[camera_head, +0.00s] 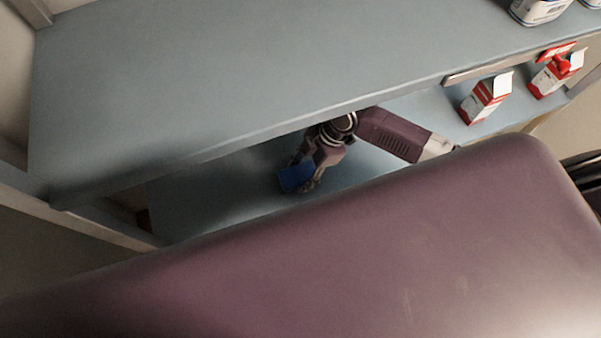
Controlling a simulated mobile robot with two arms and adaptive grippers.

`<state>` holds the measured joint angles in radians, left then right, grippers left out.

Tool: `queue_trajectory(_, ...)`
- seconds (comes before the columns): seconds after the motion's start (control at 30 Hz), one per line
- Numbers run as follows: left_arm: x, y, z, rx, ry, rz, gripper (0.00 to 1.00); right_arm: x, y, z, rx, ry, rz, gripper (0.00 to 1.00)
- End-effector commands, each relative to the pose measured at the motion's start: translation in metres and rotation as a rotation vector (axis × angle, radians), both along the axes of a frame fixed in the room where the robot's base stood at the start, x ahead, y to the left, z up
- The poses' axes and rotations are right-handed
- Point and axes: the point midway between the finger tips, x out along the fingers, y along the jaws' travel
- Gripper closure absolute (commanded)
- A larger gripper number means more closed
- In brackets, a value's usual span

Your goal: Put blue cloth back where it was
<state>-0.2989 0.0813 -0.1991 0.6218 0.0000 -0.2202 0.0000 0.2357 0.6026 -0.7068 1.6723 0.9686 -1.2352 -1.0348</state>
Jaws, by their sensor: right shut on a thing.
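The blue cloth (297,177) is a small blue piece between the fingers of my right gripper (303,176). The right gripper is shut on it, at the lower shelf (215,194), below the front edge of the upper shelf. I cannot tell whether the cloth touches the shelf surface. My left gripper is not in view.
The upper shelf (220,75) is mostly bare and overhangs the lower one. Red and white cartons (483,103) stand on the lower shelf at the right. White containers (538,9) stand at the upper right. The lower shelf left of the cloth is largely clear.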

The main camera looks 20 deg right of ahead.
Motion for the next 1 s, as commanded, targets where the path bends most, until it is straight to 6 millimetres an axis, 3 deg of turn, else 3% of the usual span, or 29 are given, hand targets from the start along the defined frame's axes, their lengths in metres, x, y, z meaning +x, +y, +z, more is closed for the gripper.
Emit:
queue_trajectory(0.17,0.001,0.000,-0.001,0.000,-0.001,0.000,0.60,0.000,0.000,-0.003,0.000,0.000,0.000,0.71)
queue_trajectory(0.2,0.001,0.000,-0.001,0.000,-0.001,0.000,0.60,0.000,0.000,-0.003,0.000,0.000,0.000,0.49)
queue_trajectory(0.33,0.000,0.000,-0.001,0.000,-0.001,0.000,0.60,0.000,0.000,-0.002,0.000,0.000,0.000,0.35)
queue_trajectory(0.7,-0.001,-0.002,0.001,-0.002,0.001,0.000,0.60,0.001,-0.002,0.004,0.000,-0.002,-0.001,0.34)
queue_trajectory(1.0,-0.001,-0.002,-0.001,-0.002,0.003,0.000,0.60,0.001,-0.022,0.048,-0.002,-0.004,0.001,0.34)
